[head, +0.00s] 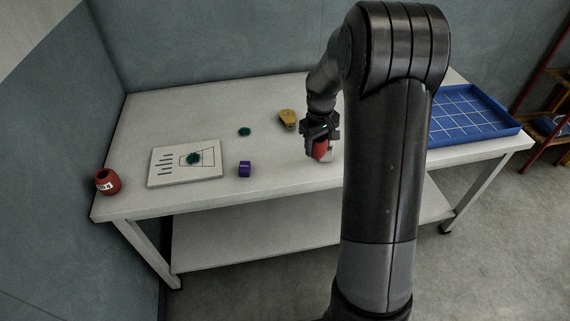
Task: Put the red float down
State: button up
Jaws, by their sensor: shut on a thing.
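My gripper (320,136) is over the middle of the white table, pointing down. It is shut on the red float (320,150), whose lower part shows below the fingers. The float is at or just above the tabletop; I cannot tell whether it touches. A small pale patch shows beside the float at its right, and I cannot tell what it is. My arm hides the table just to the right.
A red labelled pot-like object (106,182) stands at the table's left corner. A printed board (165,170) carries a dark green piece (194,158). A purple block (244,169), another green piece (245,132) and a yellow-orange object (287,117) lie nearby. A blue gridded tray (501,127) is right.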

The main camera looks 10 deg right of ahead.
jog(key=shift+s+d+r+n, duration=0.2)
jog(key=shift+d+r+n, duration=0.2)
jog(key=shift+d+r, duration=0.25)
jog(key=w+a+f, duration=0.2)
jog(key=a, duration=0.1)
jog(key=w+a+f, duration=0.2)
jog(key=a, duration=0.1)
jog(key=w+a+f, duration=0.2)
jog(key=a+f, duration=0.1)
jog(key=shift+a, duration=0.4)
jog(key=shift+f, duration=1.85)
jog(key=shift+f, duration=0.1)
jog(key=shift+f, duration=0.1)
jog(key=o, duration=1)
jog(key=shift+c, duration=0.2)
